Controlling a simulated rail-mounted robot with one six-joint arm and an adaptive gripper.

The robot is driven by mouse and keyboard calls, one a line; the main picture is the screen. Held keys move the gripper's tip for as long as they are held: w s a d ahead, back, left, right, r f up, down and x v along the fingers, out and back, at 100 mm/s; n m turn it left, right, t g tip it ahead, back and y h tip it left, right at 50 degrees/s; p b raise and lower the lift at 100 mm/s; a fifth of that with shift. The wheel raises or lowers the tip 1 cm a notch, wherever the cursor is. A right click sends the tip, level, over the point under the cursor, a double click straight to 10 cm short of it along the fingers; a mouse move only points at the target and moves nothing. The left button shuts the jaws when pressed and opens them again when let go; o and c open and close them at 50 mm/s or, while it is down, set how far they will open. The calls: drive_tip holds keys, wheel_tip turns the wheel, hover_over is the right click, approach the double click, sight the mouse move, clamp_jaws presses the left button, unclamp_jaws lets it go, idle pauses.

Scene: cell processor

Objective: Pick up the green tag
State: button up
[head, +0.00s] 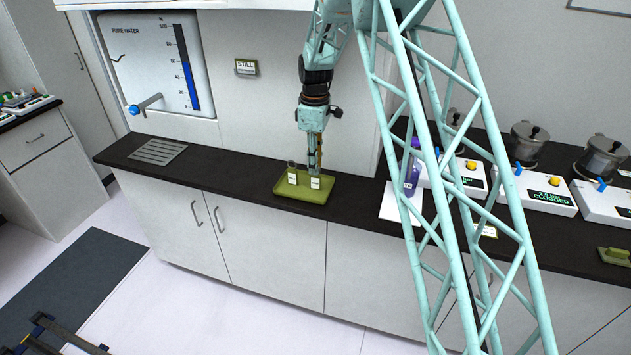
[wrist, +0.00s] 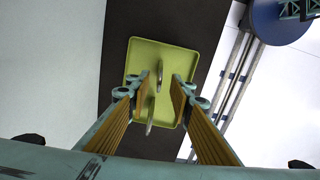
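My gripper (head: 314,150) points down over a shallow yellow-green tray (head: 300,198) on the dark counter. Two small items with white labels stand in the tray, a left one (head: 292,178) and a right one (head: 315,183); my fingers are by the right one. In the wrist view my gripper (wrist: 160,90) is open, its padded fingers apart over the tray (wrist: 180,50). I cannot tell which is the task's tag.
A water panel (head: 150,65) with a tap hangs at left above a drain grate (head: 157,151). Right of the tray are a white sheet (head: 400,204), a purple bottle (head: 412,170), white units with displays (head: 537,192) and metal pots (head: 528,140). Counter left of the tray is clear.

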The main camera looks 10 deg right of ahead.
sight(315, 189)
drive_tip(key=shift+f, duration=0.8)
drive_tip(key=shift+f, duration=2.6)
drive_tip(key=shift+c, duration=0.5)
clamp_jaws()
